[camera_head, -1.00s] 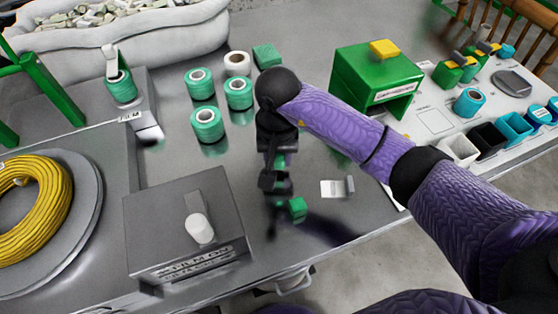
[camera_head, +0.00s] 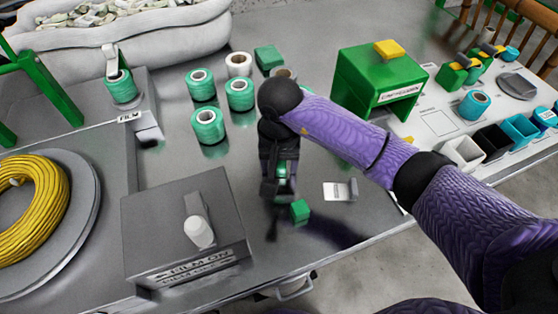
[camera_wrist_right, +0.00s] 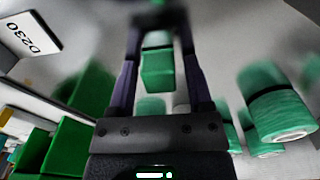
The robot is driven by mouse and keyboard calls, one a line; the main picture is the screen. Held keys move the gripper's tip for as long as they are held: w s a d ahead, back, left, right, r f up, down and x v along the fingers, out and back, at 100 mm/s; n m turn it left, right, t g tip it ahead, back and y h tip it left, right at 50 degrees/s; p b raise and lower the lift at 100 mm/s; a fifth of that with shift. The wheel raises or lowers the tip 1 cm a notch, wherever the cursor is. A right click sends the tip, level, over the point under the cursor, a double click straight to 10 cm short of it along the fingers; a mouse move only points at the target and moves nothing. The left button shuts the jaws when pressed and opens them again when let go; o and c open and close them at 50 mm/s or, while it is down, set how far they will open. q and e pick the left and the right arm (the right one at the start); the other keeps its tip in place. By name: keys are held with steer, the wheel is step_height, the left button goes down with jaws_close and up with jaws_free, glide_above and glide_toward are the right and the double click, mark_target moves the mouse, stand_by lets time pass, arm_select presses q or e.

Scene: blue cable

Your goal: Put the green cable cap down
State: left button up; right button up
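The green cable cap (camera_head: 300,211) is a small green block low on the grey table, close to the lower end of my right gripper (camera_head: 279,192). In the right wrist view the green cap (camera_wrist_right: 157,68) shows between the two fingers of my right gripper (camera_wrist_right: 160,45). The fingers stand apart, with a light gap between the cap and at least one of them. The fingertips are dark and blurred there, so contact is hard to judge. My left gripper is in neither view.
A grey film box (camera_head: 188,225) stands left of my right gripper, and a white card (camera_head: 338,191) lies to its right. Several teal spools (camera_head: 209,124) and a green box (camera_head: 380,78) stand behind. A yellow cable coil (camera_head: 30,190) lies at the left.

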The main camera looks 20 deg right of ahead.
mark_target(280, 163)
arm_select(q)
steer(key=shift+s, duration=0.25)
arm_select(e)
steer(key=shift+f, duration=0.1)
arm_select(q)
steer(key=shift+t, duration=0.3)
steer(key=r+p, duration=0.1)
steer(key=p, duration=0.1)
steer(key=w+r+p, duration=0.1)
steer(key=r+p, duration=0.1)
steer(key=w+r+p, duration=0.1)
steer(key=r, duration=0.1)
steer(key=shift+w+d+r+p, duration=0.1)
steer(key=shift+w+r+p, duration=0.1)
steer(key=shift+p, duration=0.2)
arm_select(e)
step_height(280, 163, up, 13)
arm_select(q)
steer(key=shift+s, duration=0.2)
arm_select(e)
steer(key=shift+s, duration=0.1)
